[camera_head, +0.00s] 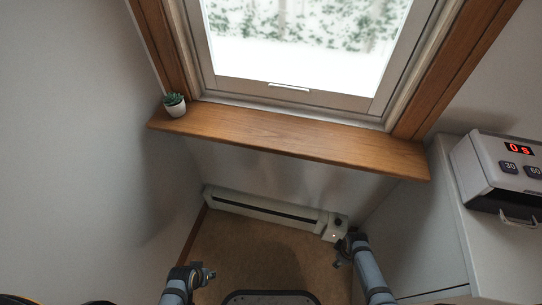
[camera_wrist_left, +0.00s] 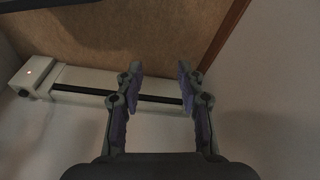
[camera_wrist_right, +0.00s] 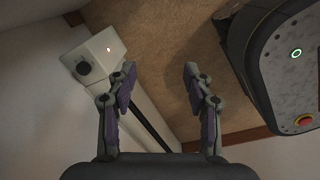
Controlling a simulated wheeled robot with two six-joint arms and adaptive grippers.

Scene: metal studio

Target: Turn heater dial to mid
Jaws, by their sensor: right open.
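The white baseboard heater (camera_head: 262,208) runs along the foot of the wall under the window. Its control box is at the right end, with a dark round dial (camera_head: 338,222) and a small lit light. In the right wrist view the dial (camera_wrist_right: 84,68) is left of my right gripper (camera_wrist_right: 158,75), which is open, empty and apart from it. In the head view my right gripper (camera_head: 342,254) is close to the control box. My left gripper (camera_head: 208,274) is low at the left of the head view. The left wrist view shows it (camera_wrist_left: 158,72) open and empty, with the heater (camera_wrist_left: 70,80) beyond it.
A wooden window sill (camera_head: 290,138) with a small potted plant (camera_head: 174,104) juts out above the heater. A white cabinet (camera_head: 420,240) stands at the right, bearing a device (camera_head: 490,180) with a red display. The brown floor (camera_head: 245,250) between is clear.

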